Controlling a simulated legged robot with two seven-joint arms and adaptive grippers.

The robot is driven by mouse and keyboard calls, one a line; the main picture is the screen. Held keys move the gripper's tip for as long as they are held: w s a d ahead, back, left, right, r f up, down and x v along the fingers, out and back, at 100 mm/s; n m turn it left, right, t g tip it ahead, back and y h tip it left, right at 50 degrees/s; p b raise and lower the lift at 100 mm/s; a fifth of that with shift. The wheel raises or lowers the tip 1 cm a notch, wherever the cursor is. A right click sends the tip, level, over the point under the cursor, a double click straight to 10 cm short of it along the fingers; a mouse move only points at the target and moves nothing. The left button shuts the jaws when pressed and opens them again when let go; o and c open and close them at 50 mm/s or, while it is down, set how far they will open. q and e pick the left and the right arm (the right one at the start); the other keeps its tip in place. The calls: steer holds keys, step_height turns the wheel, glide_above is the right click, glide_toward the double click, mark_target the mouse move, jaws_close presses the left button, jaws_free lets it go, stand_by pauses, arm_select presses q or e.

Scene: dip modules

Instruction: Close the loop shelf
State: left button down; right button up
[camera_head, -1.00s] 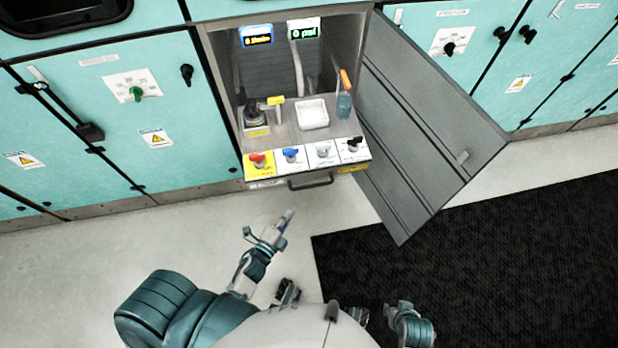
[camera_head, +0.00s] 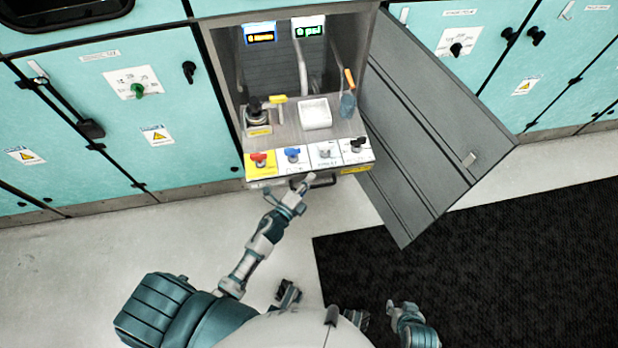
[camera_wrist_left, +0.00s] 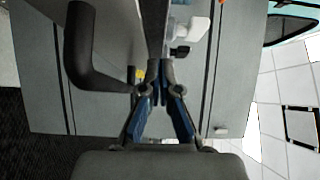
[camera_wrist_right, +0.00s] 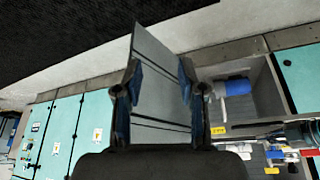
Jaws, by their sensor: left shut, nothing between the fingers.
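The loop shelf (camera_head: 290,138) sticks out of the open cabinet, with a row of coloured knobs along its front. Its dark bar handle (camera_head: 325,182) is on the front face below the knobs. My left gripper (camera_head: 307,180) is shut and empty, its tips at the handle; I cannot tell whether they touch. In the left wrist view its fingertips (camera_wrist_left: 160,66) meet, and the dark curved handle (camera_wrist_left: 80,50) is large beside them. My right gripper (camera_head: 396,306) is low at the right, away from the shelf. In the right wrist view its fingers (camera_wrist_right: 160,75) are apart and empty.
The grey cabinet door (camera_head: 430,140) hangs open to the right of the shelf. A white tray (camera_head: 315,113), a bottle (camera_head: 348,105) and a black-knobbed device (camera_head: 257,115) stand on the shelf. A black mat (camera_head: 480,270) covers the right floor.

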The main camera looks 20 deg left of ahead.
arm_select(q)
steer(key=shift+w+a, duration=0.25)
arm_select(e)
steer(key=shift+w, duration=0.15)
steer(key=shift+a, duration=0.1)
